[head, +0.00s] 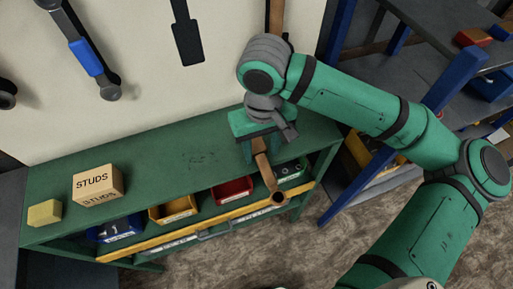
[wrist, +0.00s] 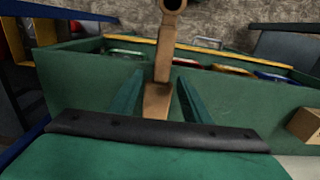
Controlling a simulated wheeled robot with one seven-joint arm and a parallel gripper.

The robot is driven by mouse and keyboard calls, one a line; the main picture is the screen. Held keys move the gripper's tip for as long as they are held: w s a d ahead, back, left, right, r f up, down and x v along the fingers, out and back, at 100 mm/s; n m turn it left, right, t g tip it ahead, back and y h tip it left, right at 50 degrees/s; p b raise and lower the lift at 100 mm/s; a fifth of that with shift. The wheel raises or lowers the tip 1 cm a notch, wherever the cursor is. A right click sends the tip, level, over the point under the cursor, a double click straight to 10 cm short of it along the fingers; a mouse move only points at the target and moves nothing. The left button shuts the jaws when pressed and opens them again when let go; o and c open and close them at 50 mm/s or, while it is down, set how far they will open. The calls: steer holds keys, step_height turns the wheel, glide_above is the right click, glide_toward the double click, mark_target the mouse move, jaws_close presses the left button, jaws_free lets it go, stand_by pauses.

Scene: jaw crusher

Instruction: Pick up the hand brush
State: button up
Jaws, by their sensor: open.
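The hand brush shows as a brown wooden handle (head: 267,178) with a holed round end. It lies across the green bench top and its end sticks out over the front edge. My gripper (head: 261,150) is above the bench at its right part, over the inner part of the brush. In the wrist view the handle (wrist: 165,55) runs between the two green fingers of my gripper (wrist: 158,84), with a gap on each side. The gripper is open. The bristles are not visible; the gripper hides the inner part.
The green bench (head: 160,165) also holds a STUDS box (head: 97,184) and a yellow block (head: 44,213) at left. Bins sit below its top, behind a yellow front rail (head: 180,238). A pale tool wall stands behind. A blue-framed rack (head: 345,180) stands close on the right.

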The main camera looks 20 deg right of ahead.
mark_target(261, 157)
steer(key=shift+f, duration=1.7)
jaws_close()
steer(key=shift+r, duration=0.1)
